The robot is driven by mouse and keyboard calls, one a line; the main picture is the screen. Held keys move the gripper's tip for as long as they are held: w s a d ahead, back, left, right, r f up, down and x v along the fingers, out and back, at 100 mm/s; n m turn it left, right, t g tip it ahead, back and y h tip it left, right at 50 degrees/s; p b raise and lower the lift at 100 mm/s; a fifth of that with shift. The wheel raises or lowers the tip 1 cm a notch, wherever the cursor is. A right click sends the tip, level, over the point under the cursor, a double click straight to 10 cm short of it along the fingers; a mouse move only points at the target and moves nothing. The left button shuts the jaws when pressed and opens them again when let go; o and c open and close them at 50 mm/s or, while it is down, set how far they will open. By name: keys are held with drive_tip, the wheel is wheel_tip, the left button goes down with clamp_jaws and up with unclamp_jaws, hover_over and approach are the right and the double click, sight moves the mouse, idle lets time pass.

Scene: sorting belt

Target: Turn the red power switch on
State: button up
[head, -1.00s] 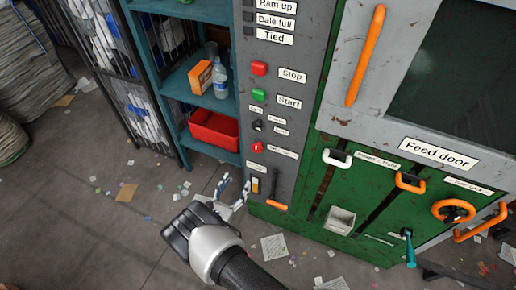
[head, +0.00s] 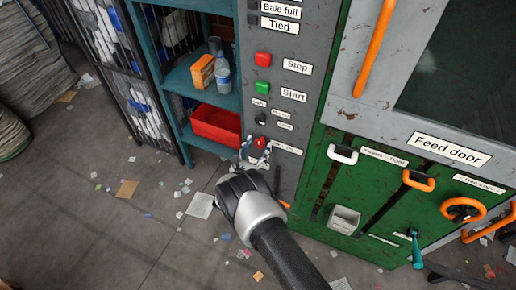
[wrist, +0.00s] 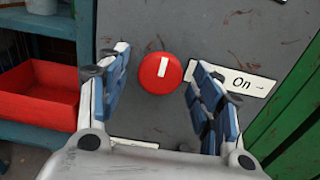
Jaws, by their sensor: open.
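The red power switch (wrist: 160,72) is a round red knob with a white mark, upright in the wrist view, on the grey panel. A white label reading "On" (wrist: 236,82) with a small arrow is to its right, partly behind a finger. In the head view the red switch (head: 260,143) shows just beyond my fingertips. My gripper (wrist: 158,88) is open, with one blue-padded finger on each side of the switch. I cannot tell whether the fingers touch it.
A red bin (head: 215,125) sits on the teal shelf left of the panel. The red Stop button (head: 263,59) and green Start button (head: 262,88) are above the switch. The green machine front with handles (head: 342,154) is to the right.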

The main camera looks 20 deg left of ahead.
drive_tip(key=shift+w, duration=0.2)
drive_tip(key=c, duration=1.1)
